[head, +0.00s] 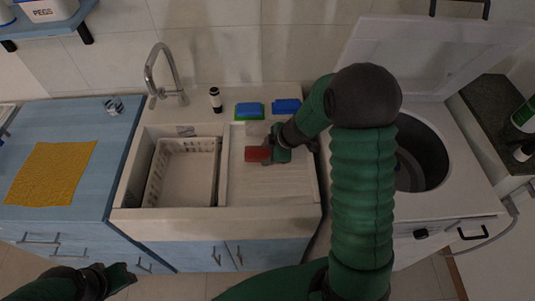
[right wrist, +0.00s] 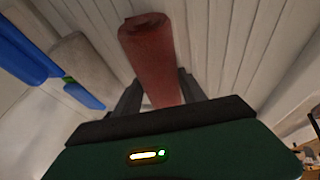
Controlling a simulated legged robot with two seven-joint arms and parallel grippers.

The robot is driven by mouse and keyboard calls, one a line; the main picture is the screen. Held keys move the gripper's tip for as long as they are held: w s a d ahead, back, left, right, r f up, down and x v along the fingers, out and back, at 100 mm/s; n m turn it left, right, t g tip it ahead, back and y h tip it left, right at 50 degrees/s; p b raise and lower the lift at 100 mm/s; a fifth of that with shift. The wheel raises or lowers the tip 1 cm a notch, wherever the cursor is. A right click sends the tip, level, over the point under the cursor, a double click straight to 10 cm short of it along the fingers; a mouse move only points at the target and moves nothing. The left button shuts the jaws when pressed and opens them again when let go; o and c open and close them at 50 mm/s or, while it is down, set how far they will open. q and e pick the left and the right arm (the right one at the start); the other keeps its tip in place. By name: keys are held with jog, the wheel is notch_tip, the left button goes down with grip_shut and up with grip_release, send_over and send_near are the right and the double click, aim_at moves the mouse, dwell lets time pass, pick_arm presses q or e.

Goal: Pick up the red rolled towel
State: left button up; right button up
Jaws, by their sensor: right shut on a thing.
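The red rolled towel (head: 258,154) is over the ribbed drainboard to the right of the sink basin. In the right wrist view the towel (right wrist: 151,58) runs lengthwise between the two dark fingers, its rolled end pointing away. My right gripper (head: 270,153) is shut on the towel; in the right wrist view its fingers (right wrist: 157,92) stand on either side of it. I cannot tell whether the towel touches the drainboard. My left gripper (head: 124,278) is at the bottom left, in front of the cabinets, far from the towel. Its fingers are too small to read.
A white basket (head: 184,172) sits in the sink basin. A faucet (head: 166,75), a dark-capped bottle (head: 215,99) and blue sponges (head: 250,110) are along the back. An open top-loading washer (head: 440,203) stands right. A yellow cloth (head: 52,173) lies on the blue counter left.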

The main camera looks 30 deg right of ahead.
jog(key=c, duration=0.5)
jog(key=shift+r, duration=0.1)
